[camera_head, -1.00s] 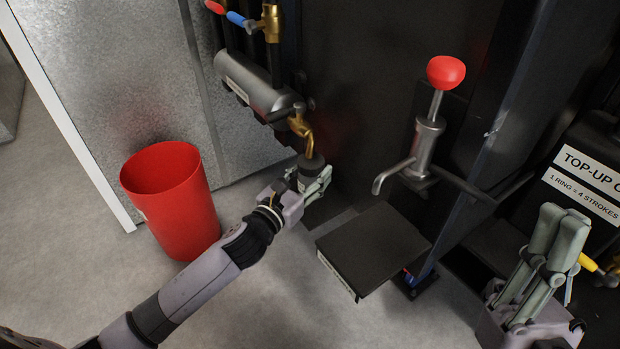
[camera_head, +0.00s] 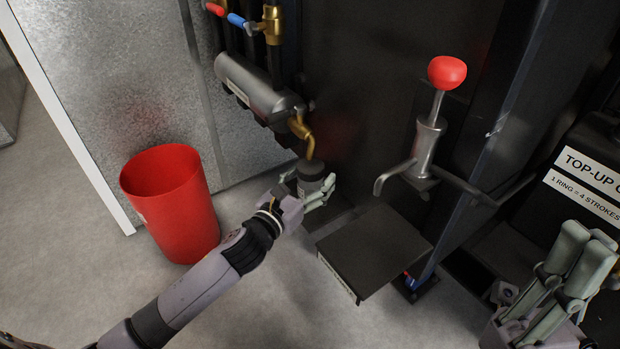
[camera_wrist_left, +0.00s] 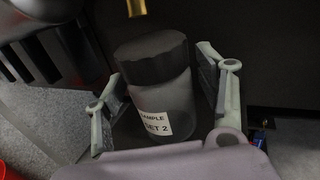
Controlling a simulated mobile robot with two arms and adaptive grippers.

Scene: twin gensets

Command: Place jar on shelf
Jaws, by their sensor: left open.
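The jar (camera_head: 310,177) is dark grey with a black lid and stands upright just below a brass spout. In the left wrist view the jar (camera_wrist_left: 163,95) shows a white label reading "SAMPLE" and "SET 2". My left gripper (camera_head: 318,193) is open, with one finger on each side of the jar; whether they touch it is unclear. What bears the jar's base is hidden. A flat black plate (camera_head: 375,250), likely the shelf, is right of the jar, below the pump. My right gripper (camera_head: 590,245) is far right, with nothing visible in it; its finger gap is unclear.
The brass spout (camera_head: 304,130) hangs close above the jar. A red bin (camera_head: 172,205) stands on the floor at left. A hand pump (camera_head: 423,145) with a red knob and side spout overhangs the black plate. A black top-up case (camera_head: 590,170) is at right.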

